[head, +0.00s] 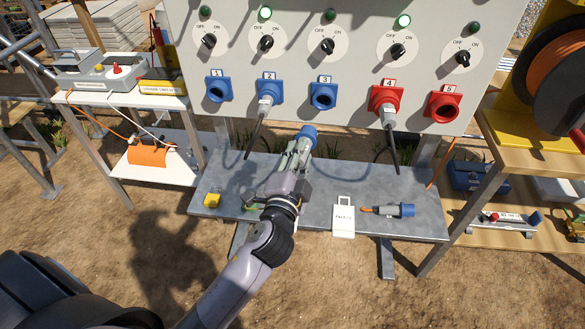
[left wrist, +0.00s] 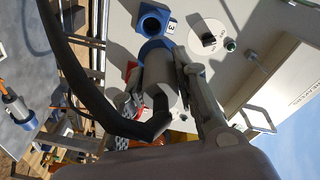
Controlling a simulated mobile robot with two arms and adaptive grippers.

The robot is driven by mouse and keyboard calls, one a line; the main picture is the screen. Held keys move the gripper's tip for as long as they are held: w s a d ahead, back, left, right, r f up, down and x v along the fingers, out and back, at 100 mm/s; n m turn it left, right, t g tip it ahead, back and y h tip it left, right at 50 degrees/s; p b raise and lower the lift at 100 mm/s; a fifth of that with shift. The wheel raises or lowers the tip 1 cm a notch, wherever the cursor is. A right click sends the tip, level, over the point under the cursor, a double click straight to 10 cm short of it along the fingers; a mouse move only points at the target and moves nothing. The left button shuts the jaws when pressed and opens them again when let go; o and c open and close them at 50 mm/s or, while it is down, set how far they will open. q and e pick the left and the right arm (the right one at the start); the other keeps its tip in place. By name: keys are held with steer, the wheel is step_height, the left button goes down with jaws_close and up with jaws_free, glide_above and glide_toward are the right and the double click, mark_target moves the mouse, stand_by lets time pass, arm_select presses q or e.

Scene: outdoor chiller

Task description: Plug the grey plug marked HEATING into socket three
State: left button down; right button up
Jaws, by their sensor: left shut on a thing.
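My left gripper (head: 301,146) is shut on a grey plug with a blue front end (head: 308,133), below and slightly left of socket three (head: 322,95). The plug is apart from the socket. In the left wrist view the grey plug body (left wrist: 161,85) lies beside the gripper finger (left wrist: 203,100), with a thick black cable bending from its rear. Blue socket three (left wrist: 152,20), with its label 3, shows empty just beyond the plug's blue end. Any marking on the held plug is not readable. My right gripper is out of view.
Socket two (head: 268,91) and red socket four (head: 385,98) hold plugs; blue socket one (head: 217,89) and red socket five (head: 443,105) are empty. On the grey shelf (head: 240,178) lie another grey-blue plug (head: 393,211), a white tag (head: 344,215) and a yellow object (head: 212,200).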

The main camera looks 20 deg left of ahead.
arm_select(q)
steer(key=w+f+n+y+b, duration=0.1)
steer(key=w+f+y+b, duration=0.1)
steer(key=w, duration=1.3)
steer(key=shift+a+b, duration=0.2)
steer(key=shift+b, duration=0.55)
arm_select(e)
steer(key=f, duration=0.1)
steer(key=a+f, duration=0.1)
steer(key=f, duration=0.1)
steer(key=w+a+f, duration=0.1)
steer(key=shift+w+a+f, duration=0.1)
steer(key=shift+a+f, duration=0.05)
arm_select(q)
steer(key=shift+n, duration=0.3)
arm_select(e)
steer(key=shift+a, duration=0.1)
